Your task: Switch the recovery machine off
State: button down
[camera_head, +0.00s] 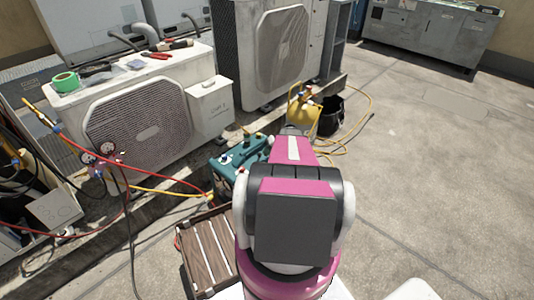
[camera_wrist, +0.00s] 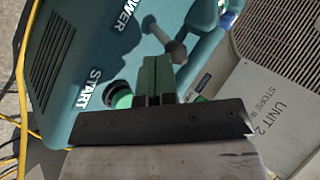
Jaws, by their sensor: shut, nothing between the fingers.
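The teal recovery machine (camera_head: 226,160) stands on the roof beside the condensers, partly hidden by my arm in the head view. In the wrist view its panel (camera_wrist: 75,35) fills the upper left, with the labels POWER and START. A grey lever (camera_wrist: 176,50) with a rounded end sticks out near POWER. A green button (camera_wrist: 121,97) sits beside START, partly hidden by my gripper. My gripper (camera_wrist: 154,64) is shut and empty, its fingertips just below the lever in the picture. I cannot tell whether they touch it. The head view hides the fingertips behind my arm.
A yellow cylinder (camera_head: 302,114) and a black bucket (camera_head: 331,116) stand beyond the machine, with a yellow hose looping right. Gauges (camera_head: 97,158) with red and yellow hoses hang at left. A slatted wooden crate (camera_head: 204,250) lies in front. The roof at right is clear.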

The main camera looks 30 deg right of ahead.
aim_at(260, 156)
jog(key=a+h, duration=0.1)
jog(key=s+a+r+h, duration=0.1)
jog(key=shift+r+n+t+h, duration=0.1)
jog(key=shift+n+t+h, duration=0.2)
jog(key=shift+n+h, duration=0.1)
jog(key=shift+s+a+r+n+t+h, duration=0.15)
jog(key=shift+a+t+h, duration=0.1)
jog(key=shift+a+h, duration=0.25)
jog(key=shift+s+a+r+n+t+h, duration=0.15)
jog(key=shift+a+t+h, duration=0.15)
jog(key=shift+h, duration=0.4)
jog(key=shift+w+d+f, duration=0.1)
jog(key=shift+w+f, duration=0.05)
jog(key=shift+f, duration=0.05)
jog(key=shift+r, duration=0.15)
jog(key=shift+r, duration=0.7)
